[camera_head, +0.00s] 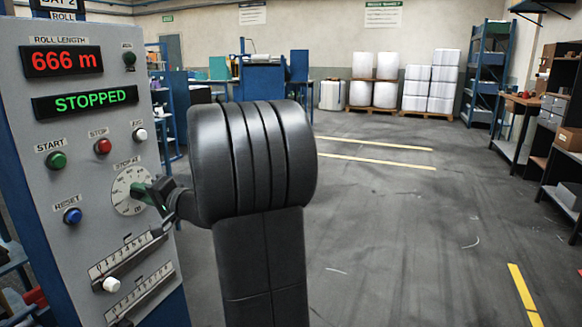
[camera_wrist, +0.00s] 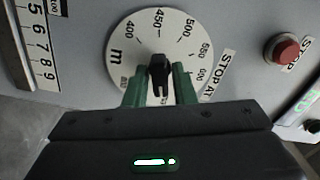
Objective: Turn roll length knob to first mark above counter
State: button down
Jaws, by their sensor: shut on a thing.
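The counter (camera_head: 62,61) under the ROLL LENGTH label reads 666 m in red. The roll length knob (camera_wrist: 158,72) is a small black knob in the middle of a white dial (camera_wrist: 130,50) labelled STOP AT. In the wrist view the dial shows numbers from 400 at left through 450 and 500 to 600 at right; its lower part is hidden by my gripper. The green fingers of my gripper (camera_wrist: 159,88) stand on both sides of the knob, shut on it. In the head view my gripper (camera_head: 146,194) covers the right part of the dial (camera_head: 124,186).
A green STOPPED display (camera_head: 85,102) sits below the counter. Around the dial are a green START button (camera_head: 56,160), a red STOP button (camera_head: 103,146), a blue RESET button (camera_head: 72,215) and slider scales (camera_head: 127,260) below. Open floor lies to the right.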

jog(key=c, duration=1.4)
grip_release()
jog(key=shift+d, duration=0.1)
jog(key=shift+s+d+f+b, duration=0.15)
jog(key=shift+d+b, duration=0.15)
jog(key=b+v, duration=0.2)
jog(key=v, duration=0.4)
